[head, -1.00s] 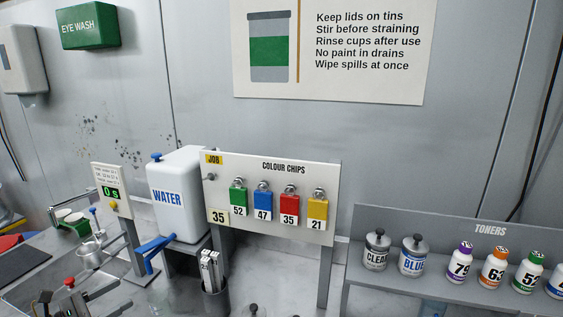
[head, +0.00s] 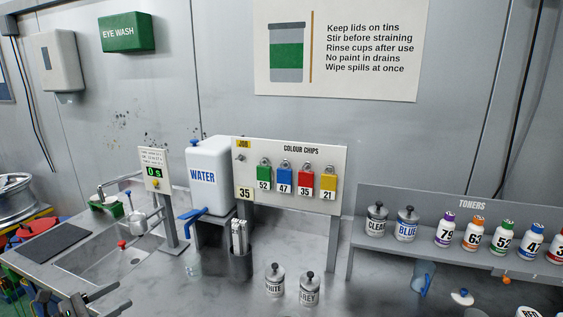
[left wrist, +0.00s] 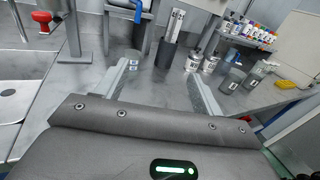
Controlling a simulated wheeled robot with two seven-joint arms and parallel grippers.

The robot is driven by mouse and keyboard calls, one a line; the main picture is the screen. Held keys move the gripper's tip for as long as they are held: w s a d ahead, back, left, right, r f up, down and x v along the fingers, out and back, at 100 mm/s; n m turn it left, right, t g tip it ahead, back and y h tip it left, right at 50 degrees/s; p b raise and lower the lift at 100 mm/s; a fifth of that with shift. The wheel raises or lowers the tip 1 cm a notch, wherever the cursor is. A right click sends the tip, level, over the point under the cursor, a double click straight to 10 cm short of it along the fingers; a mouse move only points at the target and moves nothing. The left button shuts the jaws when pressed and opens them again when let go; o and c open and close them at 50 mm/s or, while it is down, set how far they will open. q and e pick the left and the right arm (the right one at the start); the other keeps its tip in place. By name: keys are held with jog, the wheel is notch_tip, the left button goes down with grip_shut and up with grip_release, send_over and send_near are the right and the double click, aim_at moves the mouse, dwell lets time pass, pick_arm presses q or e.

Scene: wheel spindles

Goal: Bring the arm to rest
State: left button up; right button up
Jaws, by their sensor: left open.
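My left gripper (head: 98,301) shows at the bottom left of the head view, dark and low over the bench near the sink. In the left wrist view its two fingers (left wrist: 162,72) stand wide apart with nothing between them. The gripper is open and empty. My right gripper is not in view.
The sink (head: 112,256) with a red-knobbed item (head: 122,244) is at the left. A water tank (head: 208,176), a dark holder (head: 240,264), a white tin (head: 274,283) and a grey tin (head: 309,291) stand ahead. A toner shelf (head: 450,246) is at the right.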

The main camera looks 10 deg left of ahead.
pick_arm(q)
jog(key=s+a+f+n+g+y, duration=0.15)
jog(key=a+f+n+y, duration=0.25)
jog(key=a+f+n, duration=0.4)
jog(key=s+a+f+n+g+y, duration=0.15)
jog(key=a+f+n+y, duration=0.3)
jog(key=f+n, duration=0.55)
jog(key=s+a+f+n+g+y+b, duration=0.2)
jog(key=s+f+n, duration=0.5)
jog(key=f, duration=0.4)
jog(key=s+a+f+n+g+y+b, duration=0.1)
jog(key=s+f+n+g+y, duration=0.3)
jog(key=s+f, duration=0.6)
jog(key=s+d+f+n+g+h+b, duration=0.2)
jog(key=s+d+f+n+g, duration=0.15)
jog(key=s+d+f, duration=0.7)
jog(key=s+d+f+n+g+h+b, duration=0.2)
jog(key=s+d+f+n, duration=0.4)
jog(key=f, duration=0.7)
jog(key=d+f+h+b, duration=0.1)
jog(key=d+f, duration=0.3)
jog(key=d, duration=0.7)
jog(key=d+f+h+b, duration=0.1)
jog(key=d+f, duration=0.3)
jog(key=d, duration=0.8)
jog(key=shift+f+b, duration=0.2)
jog(key=shift+b, duration=0.3)
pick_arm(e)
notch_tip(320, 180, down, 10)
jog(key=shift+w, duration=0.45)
